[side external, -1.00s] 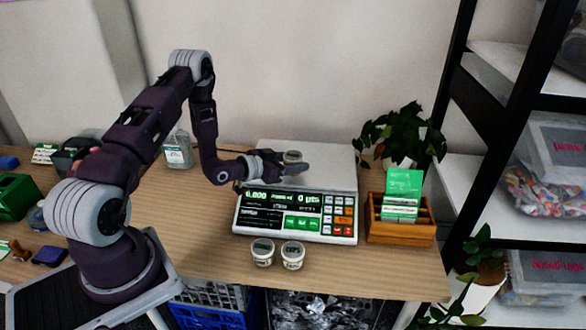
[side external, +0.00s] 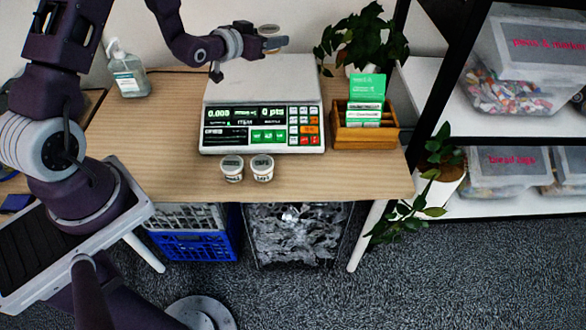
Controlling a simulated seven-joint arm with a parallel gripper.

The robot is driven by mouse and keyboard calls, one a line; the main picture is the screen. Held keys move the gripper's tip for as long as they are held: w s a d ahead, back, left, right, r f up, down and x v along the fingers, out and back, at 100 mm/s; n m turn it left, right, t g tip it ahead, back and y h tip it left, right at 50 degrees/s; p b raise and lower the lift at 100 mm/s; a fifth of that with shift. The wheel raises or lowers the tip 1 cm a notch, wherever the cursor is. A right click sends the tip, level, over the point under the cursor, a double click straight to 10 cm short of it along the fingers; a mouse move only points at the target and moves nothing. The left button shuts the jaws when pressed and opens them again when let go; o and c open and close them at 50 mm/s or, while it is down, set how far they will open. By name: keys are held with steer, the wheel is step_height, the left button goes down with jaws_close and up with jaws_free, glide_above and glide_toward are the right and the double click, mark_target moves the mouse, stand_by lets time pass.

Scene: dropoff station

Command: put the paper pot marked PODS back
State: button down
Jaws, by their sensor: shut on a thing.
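My gripper (side external: 274,41) is shut on a small paper pot (side external: 268,30) with a pale lid, held in the air above the back of the scale's pan. The lettering on the held pot cannot be read. The counting scale (side external: 213,142) stands on the wooden table, its display showing 0.000 and 0 pts. Two white paper pots with dark-marked lids stand side by side in front of it: a left pot (side external: 232,175) and a right pot (side external: 263,175). The right one's lid seems to read CAPS; the left one's marking is too small to read.
A wooden box (side external: 365,138) with green and white cards stands right of the scale, a potted plant (side external: 358,40) behind it. A clear pump bottle (side external: 127,75) stands at the back left. The table (side external: 330,180) is bare at the front right. A shelf rack rises at right.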

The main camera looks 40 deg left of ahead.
steer(key=w+d+f+n+y, duration=0.1)
steer(key=w+d, duration=0.1)
steer(key=d, duration=0.3)
steer(key=r+n+g+y, duration=0.2)
steer(key=n+g+y, duration=0.2)
steer(key=n+y, duration=0.35)
glide_above(294, 176)
steer(key=shift+m, duration=0.45)
step_height(294, 176, down, 25)
steer(key=shift+a+f, duration=0.1)
steer(key=c, duration=0.9)
jaws_free()
